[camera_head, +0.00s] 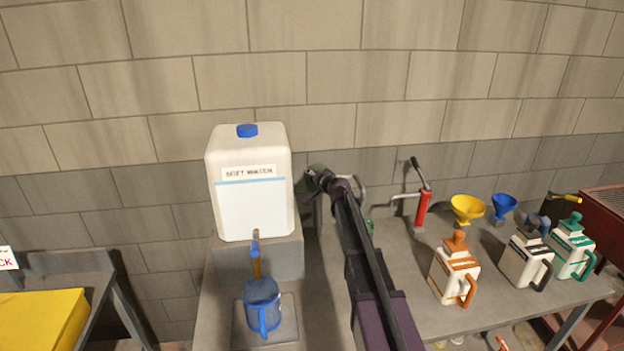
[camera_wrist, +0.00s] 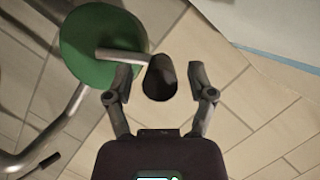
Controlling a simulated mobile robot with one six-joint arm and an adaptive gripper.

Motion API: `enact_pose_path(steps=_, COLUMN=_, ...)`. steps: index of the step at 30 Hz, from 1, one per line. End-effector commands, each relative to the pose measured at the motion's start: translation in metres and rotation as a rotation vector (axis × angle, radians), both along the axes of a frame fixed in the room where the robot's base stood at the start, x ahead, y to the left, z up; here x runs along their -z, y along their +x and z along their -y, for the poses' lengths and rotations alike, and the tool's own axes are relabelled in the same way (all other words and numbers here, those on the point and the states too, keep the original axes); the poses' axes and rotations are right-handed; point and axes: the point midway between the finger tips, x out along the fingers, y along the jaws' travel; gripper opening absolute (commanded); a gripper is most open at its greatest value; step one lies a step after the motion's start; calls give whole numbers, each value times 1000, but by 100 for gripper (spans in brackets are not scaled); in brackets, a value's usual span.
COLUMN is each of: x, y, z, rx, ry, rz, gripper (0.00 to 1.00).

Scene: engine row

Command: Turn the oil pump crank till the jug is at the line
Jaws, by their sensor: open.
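The crank's dark handle grip (camera_wrist: 160,78) stands between the two spread fingers of my gripper (camera_wrist: 162,82) in the wrist view, with a gap on the right; contact on the left is unclear. A pale metal arm joins the grip to a round green disc (camera_wrist: 85,40). In the head view my gripper (camera_head: 318,181) is in front of the wall, right of the white tank, and my arm hides most of the pump. A blue jug (camera_head: 262,309) stands under the tank's tap. I cannot tell whether it is the pump's jug; no fill line is readable.
The white tank (camera_head: 251,208) stands on a grey block close left of my gripper. A red hand pump (camera_head: 423,208), yellow funnel (camera_head: 467,208), blue funnel (camera_head: 503,205) and several white jugs, one with an orange handle (camera_head: 454,271), are on the bench at right. A curved metal pipe (camera_wrist: 50,130) runs beside the disc.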

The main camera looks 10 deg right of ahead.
Motion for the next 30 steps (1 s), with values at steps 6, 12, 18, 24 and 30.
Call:
enact_pose_path(steps=6, x=1, y=4, z=-2, rx=0, ry=0, rz=0, gripper=71)
enact_pose_path(steps=12, x=1, y=4, z=-2, rx=0, ry=0, rz=0, gripper=71)
enact_pose_path(steps=18, x=1, y=4, z=-2, rx=-1, ry=0, rz=1, gripper=11)
enact_pose_path(steps=24, x=1, y=4, z=-3, rx=0, ry=0, rz=0, gripper=0)
enact_pose_path(steps=30, x=1, y=4, z=-2, rx=0, ry=-12, rz=1, gripper=0)
